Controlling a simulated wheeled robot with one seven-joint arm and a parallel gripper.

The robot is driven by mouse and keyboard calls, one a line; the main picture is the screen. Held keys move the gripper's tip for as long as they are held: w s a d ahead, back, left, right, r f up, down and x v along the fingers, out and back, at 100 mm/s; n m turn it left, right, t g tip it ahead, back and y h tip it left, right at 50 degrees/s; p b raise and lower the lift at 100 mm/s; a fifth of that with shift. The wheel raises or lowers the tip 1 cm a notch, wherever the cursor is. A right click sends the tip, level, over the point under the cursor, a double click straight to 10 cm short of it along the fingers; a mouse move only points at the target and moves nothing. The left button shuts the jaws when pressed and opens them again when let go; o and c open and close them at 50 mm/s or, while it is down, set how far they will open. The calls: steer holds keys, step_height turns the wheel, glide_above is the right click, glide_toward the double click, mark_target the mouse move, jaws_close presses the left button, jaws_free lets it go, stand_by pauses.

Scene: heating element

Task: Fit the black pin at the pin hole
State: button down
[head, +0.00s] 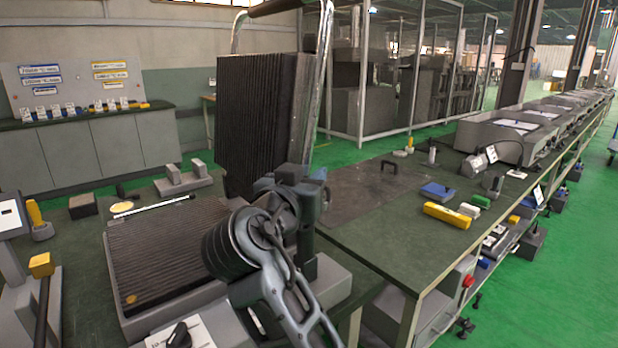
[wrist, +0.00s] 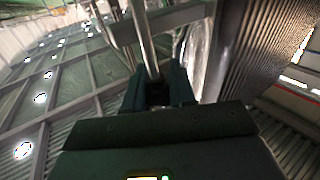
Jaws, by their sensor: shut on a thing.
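My gripper (head: 305,176) is beside the lower end of the raised lid's chrome side arm (head: 319,95), at the right of the press. In the wrist view its two dark fingers (wrist: 160,88) are close together. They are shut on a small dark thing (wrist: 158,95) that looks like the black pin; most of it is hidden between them. A chrome rod (wrist: 145,42) rises just beyond the fingertips; I cannot tell whether it touches them. The pin hole cannot be made out in either view.
The black ribbed upper plate (head: 262,125) stands raised close to my gripper, and its ribs show in the wrist view (wrist: 262,50). The ribbed lower plate (head: 165,255) lies left of my arm. A workbench (head: 385,240) with a yellow block (head: 447,215) extends right.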

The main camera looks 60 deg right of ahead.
steer(key=shift+f+b, duration=1.35)
steer(key=shift+f, duration=0.15)
steer(key=c, duration=0.8)
jaws_free()
steer(key=shift+c, duration=0.2)
steer(key=shift+a, duration=0.1)
steer(key=v, duration=0.7)
steer(key=shift+a+b, duration=0.3)
steer(key=shift+b, duration=0.05)
steer(key=shift+s, duration=0.1)
